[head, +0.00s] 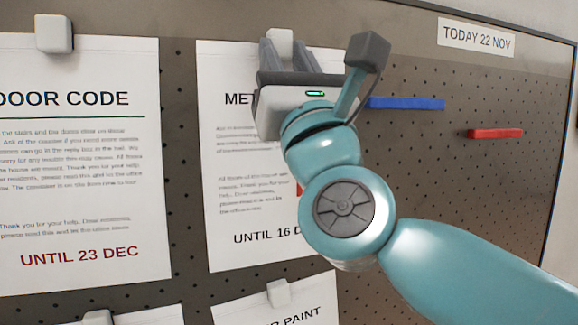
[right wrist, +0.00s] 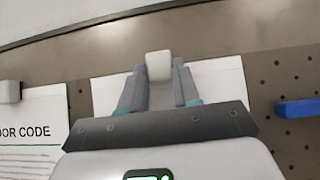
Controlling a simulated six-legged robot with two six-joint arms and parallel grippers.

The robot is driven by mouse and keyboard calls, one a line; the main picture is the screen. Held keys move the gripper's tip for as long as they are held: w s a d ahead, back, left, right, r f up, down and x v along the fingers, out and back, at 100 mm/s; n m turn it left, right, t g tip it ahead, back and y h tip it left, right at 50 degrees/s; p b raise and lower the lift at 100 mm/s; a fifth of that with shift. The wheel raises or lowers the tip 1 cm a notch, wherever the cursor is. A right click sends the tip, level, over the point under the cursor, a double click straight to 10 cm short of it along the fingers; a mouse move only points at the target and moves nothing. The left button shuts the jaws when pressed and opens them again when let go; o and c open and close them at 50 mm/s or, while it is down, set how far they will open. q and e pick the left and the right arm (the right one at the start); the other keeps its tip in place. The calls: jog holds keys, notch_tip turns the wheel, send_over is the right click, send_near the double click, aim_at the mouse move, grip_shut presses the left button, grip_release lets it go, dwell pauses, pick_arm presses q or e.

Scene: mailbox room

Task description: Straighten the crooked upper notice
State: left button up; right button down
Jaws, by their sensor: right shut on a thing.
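The upper notice (head: 232,170) in the middle of the board is a white sheet with a heading starting "MET" and "UNTIL 16 D" at its foot. My right arm hides part of its heading and right side. A white clip (head: 281,36) sits at its top edge. My right gripper (head: 284,47) is shut on this clip, with one grey finger on each side. In the right wrist view the clip (right wrist: 158,62) shows between the fingertips, against the notice's top edge (right wrist: 215,75). The sheet looks close to upright, but the slanted view makes its exact tilt hard to tell. My left gripper is not in view.
The "DOOR CODE" notice (head: 70,185) hangs to the left under its own clip (head: 53,34). A "PAINT" notice (head: 285,312) hangs below. A blue bar (head: 405,103) and a red bar (head: 495,133) are on the perforated board to the right. A date label (head: 477,37) is at the upper right.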

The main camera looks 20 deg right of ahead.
jog(key=c, duration=0.7)
grip_release()
jog(key=shift+c, duration=0.2)
jog(key=b+v, duration=0.9)
jog(key=v, duration=0.7)
jog(key=shift+b, duration=0.4)
jog(key=shift+s+d+f, duration=0.1)
jog(key=shift+f, duration=0.05)
